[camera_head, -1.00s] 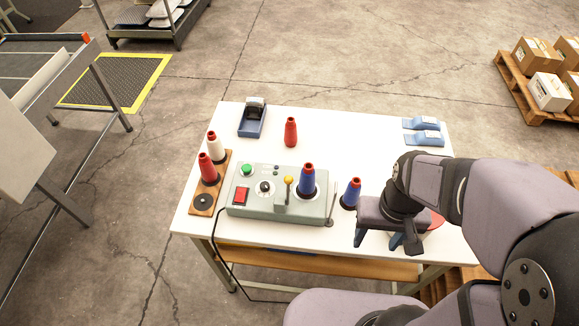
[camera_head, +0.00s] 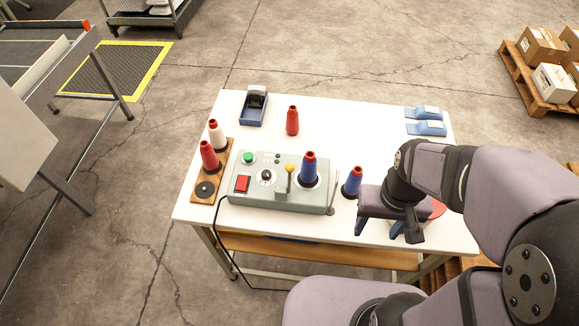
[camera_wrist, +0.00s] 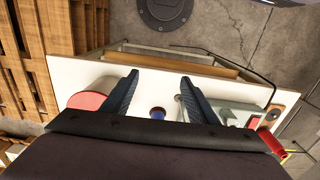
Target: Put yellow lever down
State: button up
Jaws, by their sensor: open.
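The yellow lever (camera_head: 289,168) stands upright on the grey-green control box (camera_head: 245,199), its yellow knob at the top. The box also has a green button, a red switch, a dial and a blue cone on its right part. My gripper (camera_head: 379,230) is open and empty above the front right of the table, to the right of the box and apart from the lever. In the wrist view my open fingers (camera_wrist: 160,92) point over the table, with the box's edge beyond the right finger. I cannot clearly make out the lever in the wrist view.
A second blue cone (camera_head: 352,184) stands between the box and my gripper. A red cone (camera_head: 292,121) stands behind the box. A wooden board (camera_head: 222,170) at left holds a white and a red cone. A tape dispenser (camera_head: 253,109) and blue items (camera_head: 427,128) sit at the back.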

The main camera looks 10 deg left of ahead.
aim_at(290, 171)
jog(key=c, duration=0.4)
jog(key=shift+a+f, duration=0.15)
jog(key=shift+f, duration=0.05)
jog(key=shift+c, duration=0.7)
jog(key=w+a+f+n+b, duration=0.3)
jog(key=a+f+n+b, duration=0.3)
jog(key=a+f+b, duration=0.55)
jog(key=w+a+r+t, duration=0.1)
jog(key=w+a+r, duration=0.2)
jog(key=w+a+r+m+t+y+b, duration=0.1)
jog(key=w+a+r, duration=0.2)
jog(key=w, duration=0.1)
jog(key=w+a+r+m+t, duration=0.1)
jog(key=w+a+r+t, duration=0.1)
jog(key=w+a+r, duration=0.1)
jog(key=shift+w+a+r, duration=0.1)
jog(key=shift+w+r, duration=0.25)
jog(key=shift+w, duration=0.15)
jog(key=shift+m, duration=1)
jog(key=shift+p+x, duration=0.65)
jog(key=shift+x, duration=3.05)
